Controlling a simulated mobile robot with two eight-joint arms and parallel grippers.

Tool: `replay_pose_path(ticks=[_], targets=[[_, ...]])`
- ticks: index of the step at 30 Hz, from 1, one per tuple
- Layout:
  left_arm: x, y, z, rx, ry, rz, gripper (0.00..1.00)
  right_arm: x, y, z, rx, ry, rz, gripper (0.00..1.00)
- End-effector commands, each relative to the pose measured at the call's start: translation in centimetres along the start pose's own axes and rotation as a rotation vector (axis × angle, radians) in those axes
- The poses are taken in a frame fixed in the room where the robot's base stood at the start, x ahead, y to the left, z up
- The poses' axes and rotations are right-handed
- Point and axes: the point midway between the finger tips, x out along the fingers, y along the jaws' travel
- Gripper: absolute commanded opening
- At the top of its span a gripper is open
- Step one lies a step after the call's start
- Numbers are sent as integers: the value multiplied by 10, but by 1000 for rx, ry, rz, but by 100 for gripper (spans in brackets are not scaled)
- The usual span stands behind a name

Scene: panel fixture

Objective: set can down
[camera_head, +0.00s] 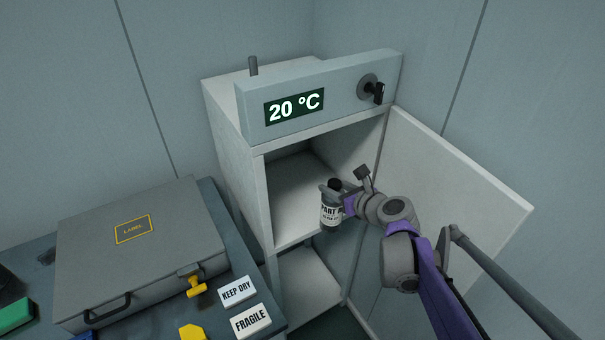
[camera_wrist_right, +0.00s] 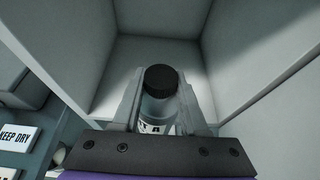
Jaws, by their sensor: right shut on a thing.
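The can (camera_head: 331,214) is a small cylinder with a dark cap and a white label with black print. My right gripper (camera_head: 335,192) is shut on it and holds it upright at the front opening of the cabinet's upper compartment (camera_head: 290,205). In the right wrist view the can (camera_wrist_right: 160,95) stands between the two fingers of my right gripper (camera_wrist_right: 160,105), with the compartment's back wall beyond it. I cannot tell whether the can's base touches a surface. My left gripper is not in view.
The cabinet door (camera_head: 455,165) stands open on the right, beside my right arm. A panel reading 20 °C (camera_head: 294,106) sits above the compartment. A lower shelf (camera_head: 305,285) is empty. A grey case (camera_head: 140,250) and labels KEEP DRY (camera_head: 238,291) and FRAGILE (camera_head: 250,321) lie left.

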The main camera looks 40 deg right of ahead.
Motion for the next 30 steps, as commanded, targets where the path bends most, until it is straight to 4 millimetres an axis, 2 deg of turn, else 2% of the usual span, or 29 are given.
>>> replay_pose_path(ticks=[1, 6, 13, 20, 27, 30], targets=[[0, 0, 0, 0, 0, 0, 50, 15, 2, 6, -1, -1, 5, 0], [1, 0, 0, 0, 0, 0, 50, 56, 1, 24, 0, -1, 4, 0], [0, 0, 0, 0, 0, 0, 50, 104, 1, 44, -1, -1, 2, 0], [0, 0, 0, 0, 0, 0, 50, 122, 1, 50, 1, -1, 0, 0], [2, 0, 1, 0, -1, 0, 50, 133, 0, 23, 1, -1, 0, 0], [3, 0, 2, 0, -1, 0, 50, 134, 0, 18, 1, -1, -1, 0]])
